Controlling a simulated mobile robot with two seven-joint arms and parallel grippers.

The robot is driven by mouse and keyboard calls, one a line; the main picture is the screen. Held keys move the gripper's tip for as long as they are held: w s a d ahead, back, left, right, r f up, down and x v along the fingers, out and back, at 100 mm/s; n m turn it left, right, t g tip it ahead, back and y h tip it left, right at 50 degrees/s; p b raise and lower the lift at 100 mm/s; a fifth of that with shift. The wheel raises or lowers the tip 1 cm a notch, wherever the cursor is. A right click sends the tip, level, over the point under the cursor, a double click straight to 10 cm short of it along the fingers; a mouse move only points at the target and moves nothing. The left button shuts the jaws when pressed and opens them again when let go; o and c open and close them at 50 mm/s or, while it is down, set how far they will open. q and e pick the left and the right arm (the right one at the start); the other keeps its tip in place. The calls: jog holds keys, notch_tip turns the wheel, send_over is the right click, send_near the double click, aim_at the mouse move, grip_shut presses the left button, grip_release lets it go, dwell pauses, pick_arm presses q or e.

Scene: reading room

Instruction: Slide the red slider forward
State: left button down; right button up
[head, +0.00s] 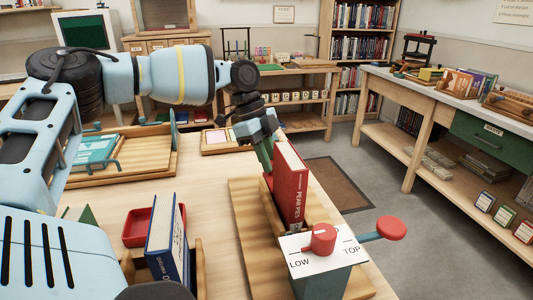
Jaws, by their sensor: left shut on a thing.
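A red knob (322,238) stands on a white plate (300,258) marked LOW and TOP, on top of a grey-green box at the front right. A second red knob (390,229) is on the end of a blue lever at the box's right side. My left gripper (263,138) is beyond the box, away from both red knobs. It is shut on a narrow green thing (265,156), partly hidden by a red book. The red book (290,185), lettered PEAR PIES, stands upright between the gripper and the box. My right gripper is not in view.
A wooden board (245,225) lies beside the red book. A red tray (142,230) and a blue book (165,242) are at the left front. A wooden tray (150,158) is farther back. Bare tabletop (212,200) lies between. A workbench (430,100) stands at the right.

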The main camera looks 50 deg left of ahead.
pick_arm(q)
jog(key=shift+s+d+f, duration=0.1)
jog(key=shift+d, duration=0.15)
jog(key=c, duration=1.3)
grip_release()
jog(key=shift+d, duration=0.1)
jog(key=shift+o, duration=0.2)
jog(key=shift+a+r, duration=0.2)
jog(key=shift+r, duration=0.15)
jog(key=w+v, duration=0.1)
jog(key=v, duration=0.6)
jog(key=shift+s+p, duration=0.4)
jog(key=shift+s, duration=0.15)
jog(key=shift+r, duration=0.1)
